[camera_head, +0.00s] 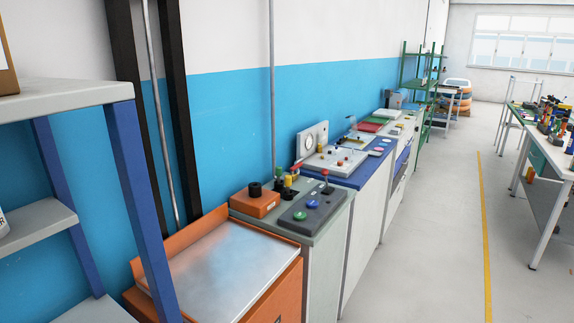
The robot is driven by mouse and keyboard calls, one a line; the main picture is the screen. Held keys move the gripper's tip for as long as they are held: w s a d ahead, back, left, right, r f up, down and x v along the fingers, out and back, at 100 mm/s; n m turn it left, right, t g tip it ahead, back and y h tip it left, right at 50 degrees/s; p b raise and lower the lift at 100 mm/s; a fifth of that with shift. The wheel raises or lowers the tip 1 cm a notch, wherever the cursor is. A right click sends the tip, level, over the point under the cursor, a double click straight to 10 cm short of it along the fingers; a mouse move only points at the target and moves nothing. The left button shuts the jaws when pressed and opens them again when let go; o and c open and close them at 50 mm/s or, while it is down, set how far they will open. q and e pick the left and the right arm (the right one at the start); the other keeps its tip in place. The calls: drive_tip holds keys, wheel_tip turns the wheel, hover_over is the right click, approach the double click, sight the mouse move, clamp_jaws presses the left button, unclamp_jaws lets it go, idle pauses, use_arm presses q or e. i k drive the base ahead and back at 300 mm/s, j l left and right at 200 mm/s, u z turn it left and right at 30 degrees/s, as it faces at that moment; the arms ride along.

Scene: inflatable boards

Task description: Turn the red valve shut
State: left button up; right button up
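A small red handle (297,167) sits among small fittings with green and yellow parts at the back of the grey-green bench. It looks like a valve lever, but it is too small to tell whether it is open or shut. A red-topped stick (325,173) rises from the dark control panel (312,207) just in front, which also has a green and a blue button. An orange box (255,202) with a black knob stands to the left. Neither of my grippers is in view.
An orange cabinet with a bare metal top (222,265) stands nearer, beside a blue-legged shelf (75,95). A blue-topped bench (355,177) and green rack (425,85) lie beyond. A cluttered table (550,155) stands right. The grey floor (445,235) between is clear.

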sight(296, 166)
drive_tip(key=i+u, duration=0.1)
drive_tip(key=u, duration=0.3)
drive_tip(key=l+u, duration=0.15)
drive_tip(key=u, duration=0.3)
drive_tip(key=i+l+u, duration=0.1)
drive_tip(key=u, duration=0.3)
drive_tip(key=i+l+u, duration=0.15)
drive_tip(key=l+u, duration=0.2)
drive_tip(key=l, duration=0.5)
drive_tip(key=l+u, duration=0.4)
drive_tip(key=l, duration=0.4)
drive_tip(key=l+u, duration=0.35)
drive_tip(key=l, duration=0.55)
drive_tip(key=k+l, duration=0.1)
drive_tip(key=l, duration=1.05)
drive_tip(key=k+l, duration=0.15)
drive_tip(key=l, duration=0.4)
